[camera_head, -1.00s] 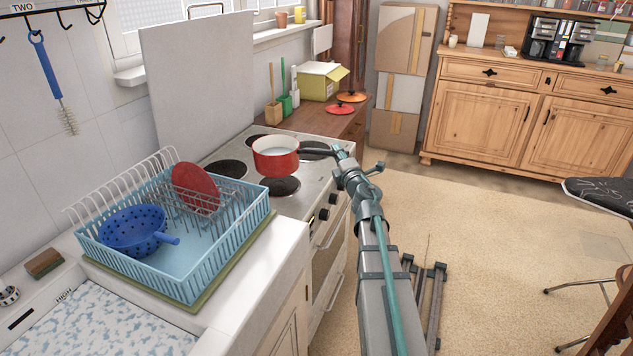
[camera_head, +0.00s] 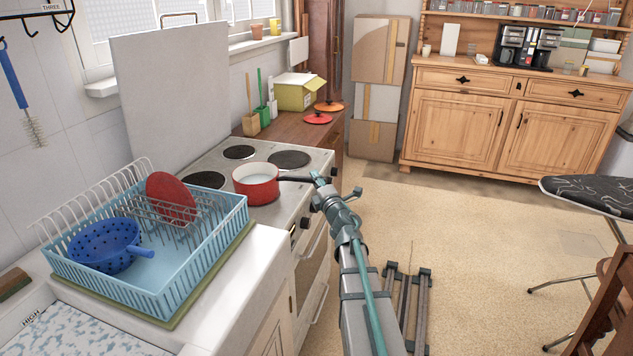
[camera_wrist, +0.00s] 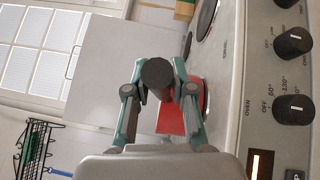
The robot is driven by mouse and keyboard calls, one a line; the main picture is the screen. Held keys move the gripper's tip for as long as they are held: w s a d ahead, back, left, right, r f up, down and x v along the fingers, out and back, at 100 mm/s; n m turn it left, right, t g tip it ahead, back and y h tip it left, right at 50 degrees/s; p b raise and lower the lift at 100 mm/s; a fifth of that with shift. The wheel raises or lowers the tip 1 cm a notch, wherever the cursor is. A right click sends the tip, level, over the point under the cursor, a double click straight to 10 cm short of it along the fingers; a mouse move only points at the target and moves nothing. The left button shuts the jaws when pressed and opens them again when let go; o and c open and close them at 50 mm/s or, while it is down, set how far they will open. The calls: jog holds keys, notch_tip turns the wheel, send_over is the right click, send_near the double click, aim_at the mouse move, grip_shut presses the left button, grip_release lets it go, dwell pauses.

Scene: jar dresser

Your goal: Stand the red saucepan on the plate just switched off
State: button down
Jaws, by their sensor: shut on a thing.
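The red saucepan (camera_head: 256,188) has a white inside and a dark handle, and is upright at the near right of the cooker top (camera_head: 318,158). It covers the near right plate; I cannot tell whether it rests there or is just above. My gripper (camera_head: 318,182) is shut on the handle's end. In the wrist view the handle end (camera_wrist: 158,75) is between the fingers, with the red pan side (camera_wrist: 172,120) behind. The far left plate (camera_head: 238,152), far right plate (camera_head: 289,159) and near left plate (camera_head: 206,180) are bare and dark.
Black knobs (camera_wrist: 293,108) line the cooker front, and a small lamp (camera_wrist: 258,165) glows there. A blue dish rack (camera_head: 130,285) with a red plate (camera_head: 170,197) and blue colander (camera_head: 105,247) stands close at the left. A raised white lid (camera_head: 175,90) stands behind the plates.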

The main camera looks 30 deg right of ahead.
jog(key=c, duration=1)
grip_release()
jog(key=s+a+f+p, duration=0.1)
jog(key=s+p, duration=0.5)
jog(key=s, duration=0.6)
jog(key=s+a+f+m+g+h, duration=0.15)
jog(key=s+f+m+g, duration=0.25)
jog(key=f, duration=0.8)
jog(key=s+a+f+m+g, duration=0.3)
jog(key=f+m+g, duration=0.1)
jog(key=f, duration=0.7)
jog(key=s+a+f+m+g+h, duration=0.15)
jog(key=s+f+m+g, duration=0.25)
jog(key=f, duration=0.8)
jog(key=s+a+f+m+g+y, duration=0.1)
jog(key=s+a+f+m+g, duration=0.1)
jog(key=s+a+f+g, duration=0.45)
jog(key=s+a+f+m+g+y, duration=0.1)
jog(key=s+a+f+m+y, duration=0.15)
jog(key=s+f, duration=0.55)
jog(key=s+a+m+g, duration=0.1)
jog(key=s+a+g, duration=0.2)
jog(key=s, duration=0.7)
jog(key=s+a+m+g+y, duration=0.1)
jog(key=s+a+g, duration=0.2)
jog(key=s, duration=0.7)
jog(key=shift+s+a+f, duration=0.2)
jog(key=shift+s+a, duration=0.05)
jog(key=shift+a, duration=0.85)
